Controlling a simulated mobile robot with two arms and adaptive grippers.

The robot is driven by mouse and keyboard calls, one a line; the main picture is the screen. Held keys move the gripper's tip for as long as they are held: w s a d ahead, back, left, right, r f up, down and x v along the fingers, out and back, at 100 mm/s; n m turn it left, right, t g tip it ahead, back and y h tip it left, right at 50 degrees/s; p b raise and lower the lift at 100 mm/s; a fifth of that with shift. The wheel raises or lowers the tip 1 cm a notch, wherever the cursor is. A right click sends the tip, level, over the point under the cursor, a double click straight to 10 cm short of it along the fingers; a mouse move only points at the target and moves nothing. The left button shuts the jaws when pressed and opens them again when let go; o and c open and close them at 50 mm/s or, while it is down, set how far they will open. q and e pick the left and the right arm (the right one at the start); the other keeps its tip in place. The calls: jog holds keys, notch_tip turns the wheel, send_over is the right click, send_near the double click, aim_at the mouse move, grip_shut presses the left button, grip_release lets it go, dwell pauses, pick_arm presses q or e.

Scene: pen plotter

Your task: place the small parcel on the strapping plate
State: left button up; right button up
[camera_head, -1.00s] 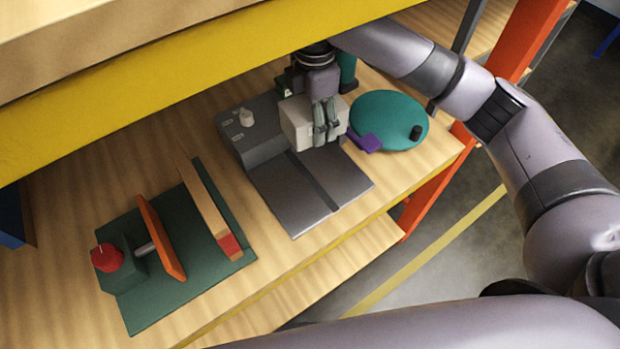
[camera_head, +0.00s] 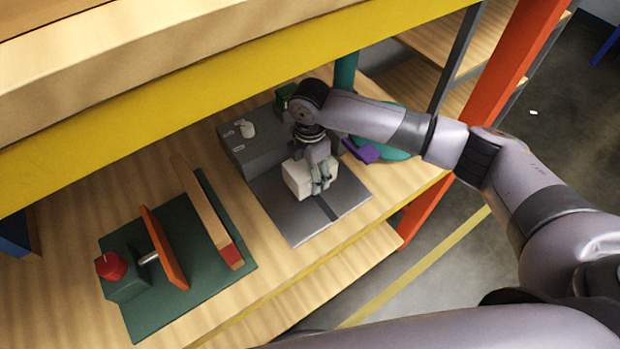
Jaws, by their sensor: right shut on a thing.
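The small parcel (camera_head: 297,180) is a white box. My right gripper (camera_head: 320,185) is shut on it, with its fingers at the parcel's right side. The strapping plate (camera_head: 287,217) is a dark grey flat plate with a darker slot across it, in front of a grey machine housing (camera_head: 243,150). The parcel is over the rear middle part of the plate. I cannot tell whether its underside touches the plate. My left gripper does not show.
A green base (camera_head: 203,284) with an orange plate, a red knob and a wooden bar stands at the left. A teal round disc (camera_head: 398,152) and a purple block (camera_head: 362,151) are right of the machine. A yellow shelf beam (camera_head: 200,117) runs above the bench.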

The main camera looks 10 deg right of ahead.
jog(key=shift+f, duration=2.05)
jog(key=shift+f, duration=0.1)
jog(key=o, duration=1.4)
notch_tip(320, 180, up, 12)
jog(key=shift+r+b, duration=0.15)
jog(key=shift+b, duration=0.65)
jog(key=shift+s, duration=0.1)
